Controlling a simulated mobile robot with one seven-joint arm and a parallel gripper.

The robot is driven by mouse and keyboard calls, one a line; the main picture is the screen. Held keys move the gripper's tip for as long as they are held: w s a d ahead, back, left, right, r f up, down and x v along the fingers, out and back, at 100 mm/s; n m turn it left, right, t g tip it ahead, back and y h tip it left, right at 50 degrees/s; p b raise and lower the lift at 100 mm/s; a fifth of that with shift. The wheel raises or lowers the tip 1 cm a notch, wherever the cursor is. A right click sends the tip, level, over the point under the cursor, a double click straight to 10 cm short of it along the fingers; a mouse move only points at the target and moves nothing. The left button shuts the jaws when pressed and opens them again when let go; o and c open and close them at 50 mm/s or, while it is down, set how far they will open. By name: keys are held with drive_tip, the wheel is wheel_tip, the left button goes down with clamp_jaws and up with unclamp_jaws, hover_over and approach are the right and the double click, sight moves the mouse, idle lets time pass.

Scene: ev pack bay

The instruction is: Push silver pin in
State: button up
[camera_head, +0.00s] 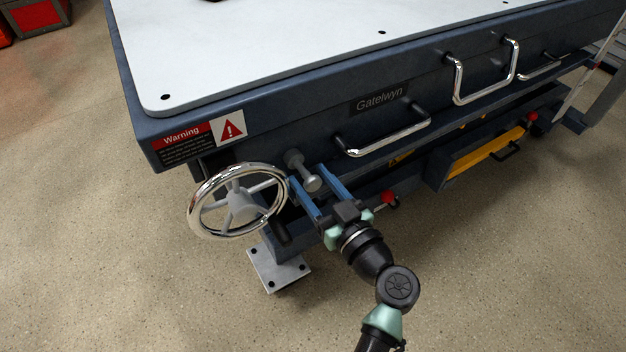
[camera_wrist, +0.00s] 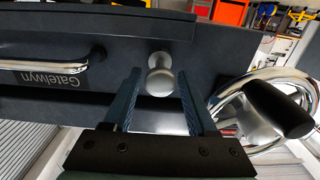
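The silver pin (camera_head: 311,182) sticks out of the dark blue side of the lift table, right of the handwheel, with a round knob at its end. It also shows in the wrist view (camera_wrist: 160,80). My gripper (camera_head: 312,183) is open, with one blue finger on each side of the pin's knob. In the wrist view my gripper (camera_wrist: 159,85) shows gaps between the knob and both fingers. I cannot tell exactly how deep the knob lies between the fingertips.
A chrome handwheel (camera_head: 203,222) with a black grip stands close left of my gripper. A chrome handle (camera_head: 390,142) is to the right, and a red knob (camera_head: 387,197) is low down. A yellow-fronted drawer (camera_head: 480,155) is farther right. Open floor lies in front.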

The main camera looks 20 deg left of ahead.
clamp_jaws()
idle(1.2)
